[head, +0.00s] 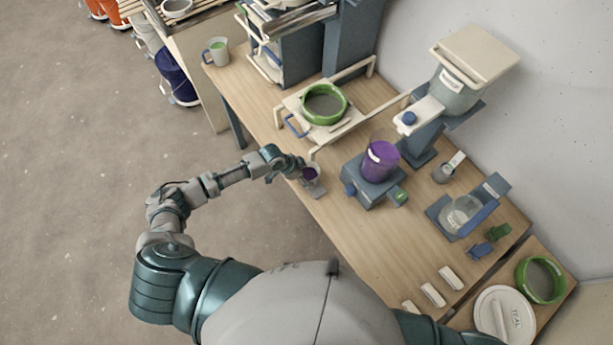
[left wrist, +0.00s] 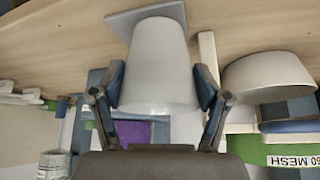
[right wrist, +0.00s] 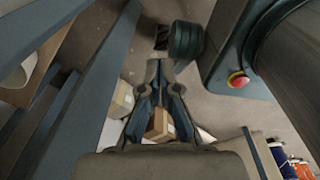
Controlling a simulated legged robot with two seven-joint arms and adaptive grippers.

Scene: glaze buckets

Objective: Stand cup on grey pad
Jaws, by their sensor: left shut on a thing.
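My right gripper (right wrist: 161,70) is shut and empty, away from the table items.
A blue-grey stand with a purple bucket (head: 380,162) is right of the cup. A green-rimmed sieve (head: 325,104) rests on a cream frame behind. Bare tabletop (head: 350,230) lies in front of the bucket stand.

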